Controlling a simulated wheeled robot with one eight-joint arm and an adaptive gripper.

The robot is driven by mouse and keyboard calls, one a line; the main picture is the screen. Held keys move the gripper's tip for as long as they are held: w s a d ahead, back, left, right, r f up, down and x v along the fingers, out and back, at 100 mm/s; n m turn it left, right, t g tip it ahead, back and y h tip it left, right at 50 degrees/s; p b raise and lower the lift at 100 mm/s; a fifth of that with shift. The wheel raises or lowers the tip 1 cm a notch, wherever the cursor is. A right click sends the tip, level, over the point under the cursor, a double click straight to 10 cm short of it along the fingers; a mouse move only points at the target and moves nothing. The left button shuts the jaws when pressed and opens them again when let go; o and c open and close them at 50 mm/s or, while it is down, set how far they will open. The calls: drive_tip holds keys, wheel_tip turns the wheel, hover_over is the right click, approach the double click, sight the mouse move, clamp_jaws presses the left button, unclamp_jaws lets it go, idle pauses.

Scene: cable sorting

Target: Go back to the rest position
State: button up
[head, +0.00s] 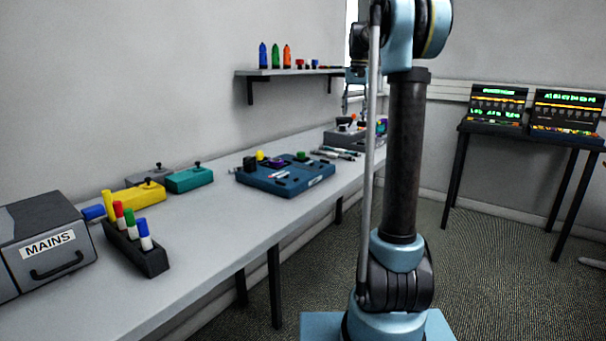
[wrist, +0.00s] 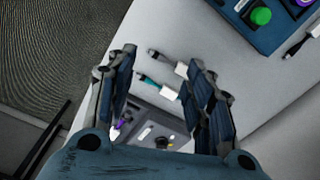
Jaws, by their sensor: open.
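My gripper (wrist: 160,62) is open and empty in the wrist view, its two fingers spread above the bench. Between and beyond the fingers lie a dark cable end with a white plug (wrist: 168,60) and a teal one with a white plug (wrist: 157,87). They lie on the bench, apart from the fingers as far as I can tell. A purple piece (wrist: 123,118) shows beside the left finger. In the head view, several cables (head: 337,153) lie beyond the blue panel (head: 285,178). My arm stands upright there and partly hides the far bench.
The long grey bench (head: 225,225) holds a MAINS box (head: 45,250), a marker holder (head: 135,250), yellow (head: 140,193) and teal boxes (head: 190,180), and a grey device (head: 343,137) at the far end. A shelf (head: 290,72) hangs above. Two display units stand on a table (head: 530,135) at right.

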drive_tip(key=s+f+n+t, duration=0.1)
drive_tip(key=s+f, duration=0.5)
drive_tip(key=s, duration=0.7)
drive_tip(key=s+f+n, duration=0.1)
drive_tip(key=s+f, duration=0.5)
drive_tip(key=s, duration=0.8)
drive_tip(key=s+f+n+t, duration=0.1)
drive_tip(key=s+f, duration=1.6)
drive_tip(key=f, duration=0.3)
drive_tip(key=shift+a, duration=0.3)
drive_tip(key=shift+w+f, duration=0.25)
drive_tip(key=shift+w, duration=0.15)
drive_tip(key=shift+c, duration=0.3)
